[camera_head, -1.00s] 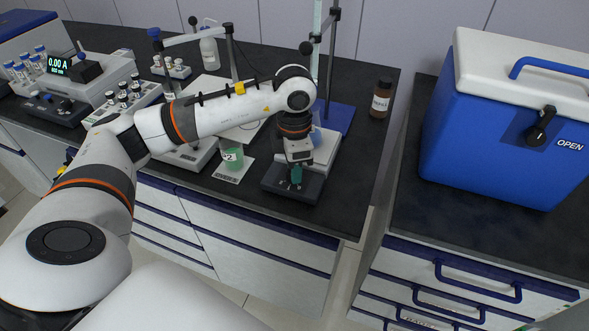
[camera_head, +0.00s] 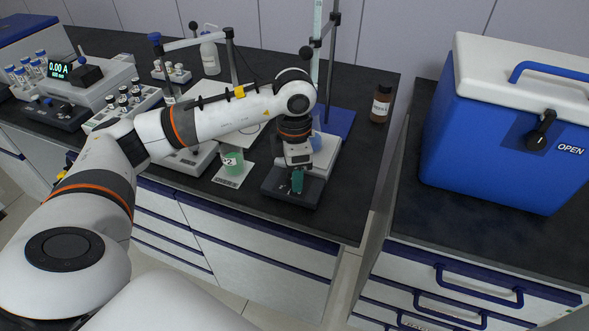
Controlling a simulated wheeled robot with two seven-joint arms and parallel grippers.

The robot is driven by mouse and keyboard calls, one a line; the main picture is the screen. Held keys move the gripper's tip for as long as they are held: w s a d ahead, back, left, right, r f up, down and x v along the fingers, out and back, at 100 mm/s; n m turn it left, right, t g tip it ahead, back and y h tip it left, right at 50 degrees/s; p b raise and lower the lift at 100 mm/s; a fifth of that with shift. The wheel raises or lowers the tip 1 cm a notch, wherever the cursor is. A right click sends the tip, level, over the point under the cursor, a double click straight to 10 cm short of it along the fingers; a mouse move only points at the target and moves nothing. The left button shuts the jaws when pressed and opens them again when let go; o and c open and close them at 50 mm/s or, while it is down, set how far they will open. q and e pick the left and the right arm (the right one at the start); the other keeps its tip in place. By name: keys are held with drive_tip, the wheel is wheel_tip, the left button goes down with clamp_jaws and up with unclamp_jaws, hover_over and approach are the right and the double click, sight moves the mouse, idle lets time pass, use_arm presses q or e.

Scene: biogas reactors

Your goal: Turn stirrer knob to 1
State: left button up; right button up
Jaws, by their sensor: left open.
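The stirrer (camera_head: 322,160) is a unit with a white top and a dark front, standing near the front right of the dark bench. My left gripper (camera_head: 297,182) points down over its dark front panel (camera_head: 275,184). The gripper's teal fingers are open. The stirrer knob itself is hidden or too small to make out under the fingers, so its setting cannot be read and contact cannot be told. A vessel with bluish content (camera_head: 315,141) on the stirrer is partly hidden by my left arm. My right gripper is not in view.
A beaker of green liquid (camera_head: 232,161) stands on a white sheet left of the stirrer. A brown bottle (camera_head: 381,103) stands to the right. A blue stand base (camera_head: 338,122) is behind. A blue cool box (camera_head: 490,130) stands on the right counter.

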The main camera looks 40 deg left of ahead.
use_arm(q)
wheel_tip(320, 180, up, 8)
drive_tip(key=shift+f, duration=0.25)
drive_tip(key=shift+f, duration=0.1)
idle(0.5)
